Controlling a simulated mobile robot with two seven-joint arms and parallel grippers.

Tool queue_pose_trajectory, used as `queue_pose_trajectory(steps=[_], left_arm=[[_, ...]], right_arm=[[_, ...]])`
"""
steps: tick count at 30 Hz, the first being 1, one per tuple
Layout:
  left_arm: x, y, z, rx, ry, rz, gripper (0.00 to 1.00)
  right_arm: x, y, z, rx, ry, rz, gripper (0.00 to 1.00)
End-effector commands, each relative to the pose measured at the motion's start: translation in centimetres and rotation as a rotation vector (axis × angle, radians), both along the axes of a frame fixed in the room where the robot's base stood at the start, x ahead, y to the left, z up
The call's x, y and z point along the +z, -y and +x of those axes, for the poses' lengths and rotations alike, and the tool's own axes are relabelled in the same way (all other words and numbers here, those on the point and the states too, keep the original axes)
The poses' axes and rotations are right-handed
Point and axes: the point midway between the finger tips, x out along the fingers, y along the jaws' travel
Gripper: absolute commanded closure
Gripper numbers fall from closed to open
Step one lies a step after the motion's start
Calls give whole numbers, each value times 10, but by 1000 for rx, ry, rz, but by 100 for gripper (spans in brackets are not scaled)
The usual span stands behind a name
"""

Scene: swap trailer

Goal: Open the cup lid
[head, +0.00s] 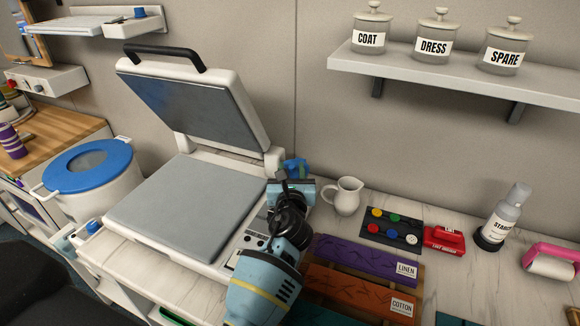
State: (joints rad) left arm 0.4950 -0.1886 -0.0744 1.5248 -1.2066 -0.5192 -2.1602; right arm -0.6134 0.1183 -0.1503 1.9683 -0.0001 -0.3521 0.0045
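No cup with a clearly visible lid shows near my gripper. A purple striped cup (12,141) stands on the wooden counter at the far left edge. My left gripper (287,176) is over the right side of the white press, between it and the white pitcher. Its fingers point away from me and are largely hidden by its own wrist. A small blue object (297,167) shows just beyond it, mostly covered; I cannot tell what it is or whether the gripper touches it. My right gripper is out of view.
The press (160,205) stands open, its upper plate raised. A pot with a blue lid (88,166) is left of it. The pitcher (346,196), button panel (391,229), red box (444,240) and spray bottle (500,217) stand right. Labelled jars (371,30) line the shelf.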

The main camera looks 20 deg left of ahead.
Motion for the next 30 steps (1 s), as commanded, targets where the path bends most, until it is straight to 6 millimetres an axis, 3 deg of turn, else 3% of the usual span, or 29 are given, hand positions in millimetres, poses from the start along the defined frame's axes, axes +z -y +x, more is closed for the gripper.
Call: queue_pose_trajectory(steps=[7,16,30], left_arm=[[1,1,0,0,1,0,64],[1,1,0,0,1,0,100],[5,0,1,0,-20,2,100]], right_arm=[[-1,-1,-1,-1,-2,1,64],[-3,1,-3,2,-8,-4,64],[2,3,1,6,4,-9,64]])
